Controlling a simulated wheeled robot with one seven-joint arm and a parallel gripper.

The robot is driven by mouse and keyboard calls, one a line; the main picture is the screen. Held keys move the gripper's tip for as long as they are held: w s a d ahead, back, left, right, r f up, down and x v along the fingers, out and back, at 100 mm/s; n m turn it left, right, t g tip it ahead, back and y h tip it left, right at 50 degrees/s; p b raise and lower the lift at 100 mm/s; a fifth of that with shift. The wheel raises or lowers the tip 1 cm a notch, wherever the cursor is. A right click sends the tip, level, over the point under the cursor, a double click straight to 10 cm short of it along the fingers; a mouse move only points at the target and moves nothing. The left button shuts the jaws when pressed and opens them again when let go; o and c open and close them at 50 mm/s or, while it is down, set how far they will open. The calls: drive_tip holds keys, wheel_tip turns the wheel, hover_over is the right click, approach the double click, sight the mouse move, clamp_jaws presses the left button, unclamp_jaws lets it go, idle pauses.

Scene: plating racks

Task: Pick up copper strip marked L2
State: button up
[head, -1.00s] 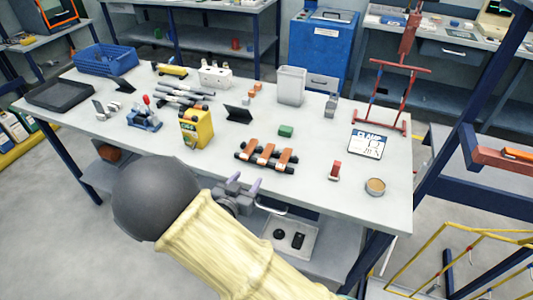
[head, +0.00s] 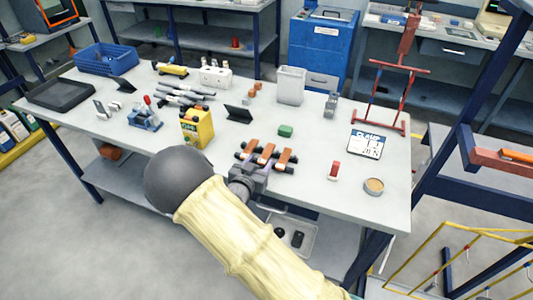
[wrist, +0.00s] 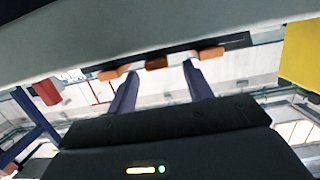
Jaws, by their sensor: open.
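Three copper strips (head: 284,156) lie side by side across a black rack (head: 288,168) near the table's front edge. I cannot read any L2 mark. My gripper (head: 259,162) is open and empty at the front of the rack, overlapping its left and middle part in the head view. In the wrist view the two fingers (wrist: 160,84) point toward the strips, with the middle strip (wrist: 156,62) between their tips in the picture. The outer strips show to its left (wrist: 112,74) and right (wrist: 209,54). The strips look apart from the fingers.
A yellow box (head: 197,129) stands left of the rack. A green block (head: 286,131) is behind it; a red block (head: 334,170), a round tin (head: 373,186) and a label card (head: 367,144) are to the right. The table's front edge (head: 330,205) runs close below my gripper.

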sight(267, 152)
drive_tip(key=x, duration=0.4)
drive_tip(key=shift+w+d+p, duration=0.15)
drive_tip(key=shift+w+p, duration=0.05)
drive_tip(key=shift+p, duration=0.2)
drive_tip(key=shift+r, duration=0.1)
clamp_jaws()
wheel_tip(267, 152, up, 10)
idle(0.6)
idle(0.4)
